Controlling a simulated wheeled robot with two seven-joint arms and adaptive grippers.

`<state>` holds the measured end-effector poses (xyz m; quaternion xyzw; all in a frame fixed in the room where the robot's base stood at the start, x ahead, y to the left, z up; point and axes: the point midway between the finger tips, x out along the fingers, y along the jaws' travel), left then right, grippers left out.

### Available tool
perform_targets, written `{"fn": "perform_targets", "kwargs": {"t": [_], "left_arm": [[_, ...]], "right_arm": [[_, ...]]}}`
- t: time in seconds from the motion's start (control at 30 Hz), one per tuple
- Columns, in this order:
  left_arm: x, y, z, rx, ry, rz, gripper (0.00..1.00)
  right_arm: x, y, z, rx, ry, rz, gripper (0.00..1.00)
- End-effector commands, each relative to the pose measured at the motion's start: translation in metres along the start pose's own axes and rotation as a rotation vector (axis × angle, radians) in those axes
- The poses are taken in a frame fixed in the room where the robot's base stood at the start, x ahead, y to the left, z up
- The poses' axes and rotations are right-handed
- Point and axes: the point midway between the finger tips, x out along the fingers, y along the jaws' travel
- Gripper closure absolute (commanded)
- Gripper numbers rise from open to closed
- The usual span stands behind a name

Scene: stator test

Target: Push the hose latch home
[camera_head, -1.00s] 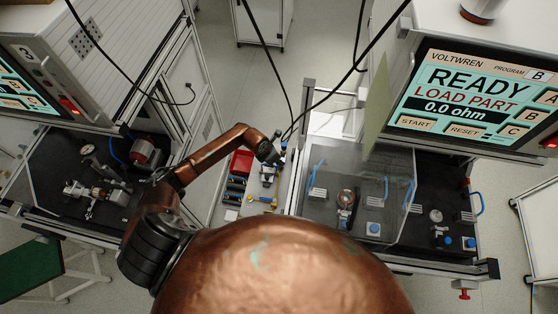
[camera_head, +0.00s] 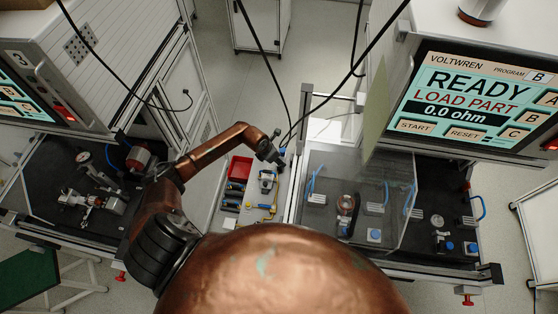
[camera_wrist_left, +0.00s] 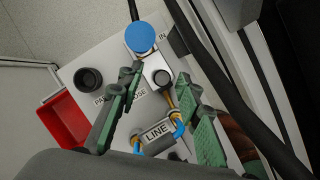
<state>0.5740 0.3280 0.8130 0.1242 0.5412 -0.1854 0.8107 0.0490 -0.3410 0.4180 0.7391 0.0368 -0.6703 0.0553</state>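My left gripper (camera_wrist_left: 161,80) is open, its two green-padded fingers spread apart with nothing held between them. Beyond and between them, in the left wrist view, is a small metal fitting (camera_wrist_left: 156,68) with a round blue cap (camera_wrist_left: 139,37) and a dark round button (camera_wrist_left: 162,77). A yellow and blue hose (camera_wrist_left: 178,124) runs near the plate marked LINE (camera_wrist_left: 157,132). I cannot tell which part is the latch or how far in it sits. In the head view my left gripper (camera_head: 272,152) is over the far end of the narrow light panel (camera_head: 225,213). My right gripper is not in view.
A red bin (camera_wrist_left: 68,117) and a black round socket (camera_wrist_left: 88,79) are on the panel's left side. A thick black cable (camera_wrist_left: 225,85) runs along its right. In the head view a clear guard (camera_head: 400,205) stands at the right station.

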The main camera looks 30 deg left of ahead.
Motion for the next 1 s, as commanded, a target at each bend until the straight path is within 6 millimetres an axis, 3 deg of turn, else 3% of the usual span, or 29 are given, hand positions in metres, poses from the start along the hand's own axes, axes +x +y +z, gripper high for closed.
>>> {"fn": "perform_targets", "kwargs": {"t": [0.37,0.8,1.0], "left_arm": [[-0.009,0.000,0.000,0.001,0.000,0.000,0.67],[-0.094,0.000,0.000,0.003,0.001,0.002,0.67],[-0.116,0.000,0.000,0.001,0.001,0.000,0.67]], "right_arm": [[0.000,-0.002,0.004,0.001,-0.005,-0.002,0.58],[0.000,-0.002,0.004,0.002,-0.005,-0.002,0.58],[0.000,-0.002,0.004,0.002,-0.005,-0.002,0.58]]}}
